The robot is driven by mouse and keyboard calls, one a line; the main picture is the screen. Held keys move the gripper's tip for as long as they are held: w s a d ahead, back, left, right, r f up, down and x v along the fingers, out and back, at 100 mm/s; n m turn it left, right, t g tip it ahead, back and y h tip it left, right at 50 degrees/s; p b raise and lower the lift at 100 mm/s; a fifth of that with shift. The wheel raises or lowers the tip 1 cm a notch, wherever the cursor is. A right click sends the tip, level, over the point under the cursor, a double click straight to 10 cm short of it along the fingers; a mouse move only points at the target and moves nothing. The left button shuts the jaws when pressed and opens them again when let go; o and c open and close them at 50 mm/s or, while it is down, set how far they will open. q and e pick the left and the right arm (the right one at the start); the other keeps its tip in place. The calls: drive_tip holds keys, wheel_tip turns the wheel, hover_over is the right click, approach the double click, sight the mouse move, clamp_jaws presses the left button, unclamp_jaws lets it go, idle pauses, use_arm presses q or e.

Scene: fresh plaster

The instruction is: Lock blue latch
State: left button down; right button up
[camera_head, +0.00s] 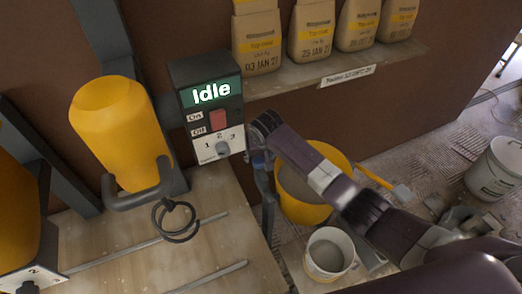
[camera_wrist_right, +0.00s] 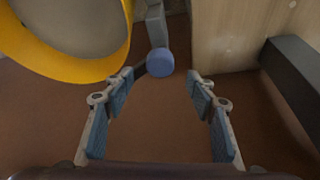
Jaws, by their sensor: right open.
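The blue latch shows in the right wrist view as a round blue knob (camera_wrist_right: 160,62) at the end of a dark arm, beside a grey metal post. My right gripper (camera_wrist_right: 160,78) is open, with one finger on each side of the picture. The knob lies just beyond and between the two fingertips, and the fingers do not appear closed on it. In the head view my right gripper (camera_head: 259,155) points down beside the workbench edge, right of the control box. There the latch is largely hidden by the gripper and cannot be clearly told apart. My left gripper is not in view.
The control box (camera_head: 204,75) reads "Idle". A yellow cylinder (camera_head: 122,135) with a grey handle stands over the wooden bench (camera_head: 110,235). A yellow bucket (camera_head: 300,200) and a white bucket (camera_head: 328,252) stand below. Bags (camera_head: 310,32) line a shelf.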

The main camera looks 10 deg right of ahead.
drive_tip(key=shift+v, duration=2.8)
